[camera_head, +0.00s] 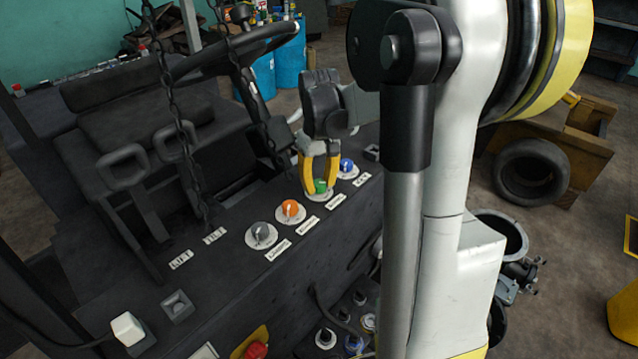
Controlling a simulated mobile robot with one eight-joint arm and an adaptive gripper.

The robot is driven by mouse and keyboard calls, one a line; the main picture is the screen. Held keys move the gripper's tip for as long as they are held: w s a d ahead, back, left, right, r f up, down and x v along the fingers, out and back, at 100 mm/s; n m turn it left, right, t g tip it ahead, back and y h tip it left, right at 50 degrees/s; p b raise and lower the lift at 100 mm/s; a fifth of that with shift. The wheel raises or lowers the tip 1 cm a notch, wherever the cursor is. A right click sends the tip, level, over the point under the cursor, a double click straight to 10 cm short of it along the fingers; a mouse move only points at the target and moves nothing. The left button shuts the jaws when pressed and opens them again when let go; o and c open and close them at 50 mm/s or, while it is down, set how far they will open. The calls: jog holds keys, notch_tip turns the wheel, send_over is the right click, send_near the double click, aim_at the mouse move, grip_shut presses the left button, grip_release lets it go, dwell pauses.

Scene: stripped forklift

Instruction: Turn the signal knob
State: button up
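A row of round knobs on pale discs runs along the dark console: a grey knob (262,229), an orange knob (290,207), a green knob (320,186) and a blue knob (346,164). White labels lie beside them, too small to read surely, so I cannot tell which one is the signal knob. My gripper (320,181) points down at the green knob, with its yellow fingers on either side of it. Whether both fingers touch the knob is not clear.
Two chains (178,120) hang in front of the seat (145,115) at the left. The steering wheel (240,42) stands behind the console. A tire (533,172) lies on the floor at the right.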

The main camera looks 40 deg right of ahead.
aim_at(319, 183)
jog(key=o, duration=0.5)
jog(key=shift+c, duration=0.2)
jog(key=shift+r, duration=0.1)
notch_tip(319, 183, up, 12)
